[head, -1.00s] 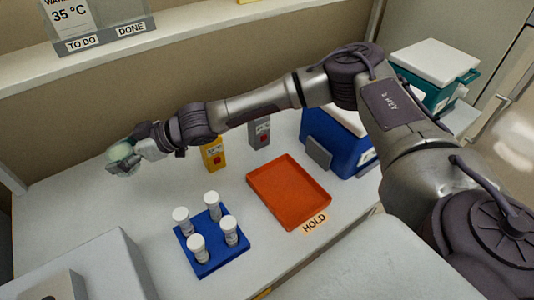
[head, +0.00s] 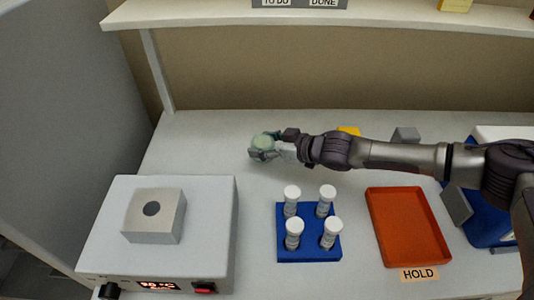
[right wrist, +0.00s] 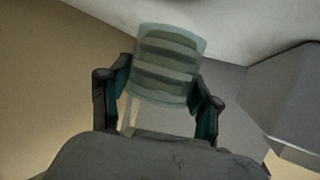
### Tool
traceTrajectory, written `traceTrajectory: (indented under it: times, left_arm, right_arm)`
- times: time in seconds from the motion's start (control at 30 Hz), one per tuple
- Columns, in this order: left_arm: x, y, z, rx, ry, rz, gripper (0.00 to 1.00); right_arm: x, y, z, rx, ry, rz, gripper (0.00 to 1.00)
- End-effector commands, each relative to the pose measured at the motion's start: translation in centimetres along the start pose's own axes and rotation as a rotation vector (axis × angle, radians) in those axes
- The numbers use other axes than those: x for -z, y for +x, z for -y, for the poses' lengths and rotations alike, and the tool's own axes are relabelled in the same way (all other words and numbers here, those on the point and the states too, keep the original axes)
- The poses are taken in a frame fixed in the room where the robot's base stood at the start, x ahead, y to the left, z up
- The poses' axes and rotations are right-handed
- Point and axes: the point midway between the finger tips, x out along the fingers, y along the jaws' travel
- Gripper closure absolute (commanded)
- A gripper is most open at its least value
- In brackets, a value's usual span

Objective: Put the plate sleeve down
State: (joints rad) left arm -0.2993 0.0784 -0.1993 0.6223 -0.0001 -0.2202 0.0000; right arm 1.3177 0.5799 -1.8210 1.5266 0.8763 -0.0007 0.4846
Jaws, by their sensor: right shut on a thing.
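The plate sleeve (right wrist: 168,62) is a translucent pale green cylinder with several stacked layers showing inside. In the right wrist view it sits between the two fingers of my right gripper (right wrist: 160,98), which is shut on it. In the head view the sleeve (head: 265,143) and the right gripper (head: 267,150) are over the back part of the white bench (head: 200,150), left of centre. I cannot tell whether the sleeve's base touches the bench. My left gripper is not in view.
A blue rack (head: 290,255) with several white-capped tubes stands in front of the gripper. A heater block unit (head: 210,225) is at front left. An orange tray (head: 408,228) marked HOLD lies to the right. A shelf (head: 200,15) runs above the back. Bench around the sleeve is clear.

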Motion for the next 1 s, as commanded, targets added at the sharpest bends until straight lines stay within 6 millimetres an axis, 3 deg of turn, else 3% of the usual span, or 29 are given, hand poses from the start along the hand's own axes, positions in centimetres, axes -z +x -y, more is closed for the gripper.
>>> traceTrajectory:
  times: [0.33, 0.7, 0.73, 0.87, 1.0]
  left_arm:
    - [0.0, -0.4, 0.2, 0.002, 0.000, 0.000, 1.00]
    - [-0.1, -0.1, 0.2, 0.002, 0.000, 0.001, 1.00]
    - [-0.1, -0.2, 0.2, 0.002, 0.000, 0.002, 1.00]
    - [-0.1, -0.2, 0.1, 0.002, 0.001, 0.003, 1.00]
    - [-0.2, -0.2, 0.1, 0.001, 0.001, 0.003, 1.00]
  right_arm:
    - [-3.4, 1.5, 0.0, 0.000, 0.002, -0.001, 0.77]
    - [-4.0, 1.7, 0.0, 0.000, 0.000, -0.002, 0.77]
    - [-4.0, 1.7, 0.0, 0.000, 0.000, -0.001, 0.34]
    - [-4.0, 1.6, 0.0, 0.000, 0.000, -0.001, 0.12]
    - [-4.0, 1.6, 0.0, 0.000, 0.000, -0.001, 0.12]
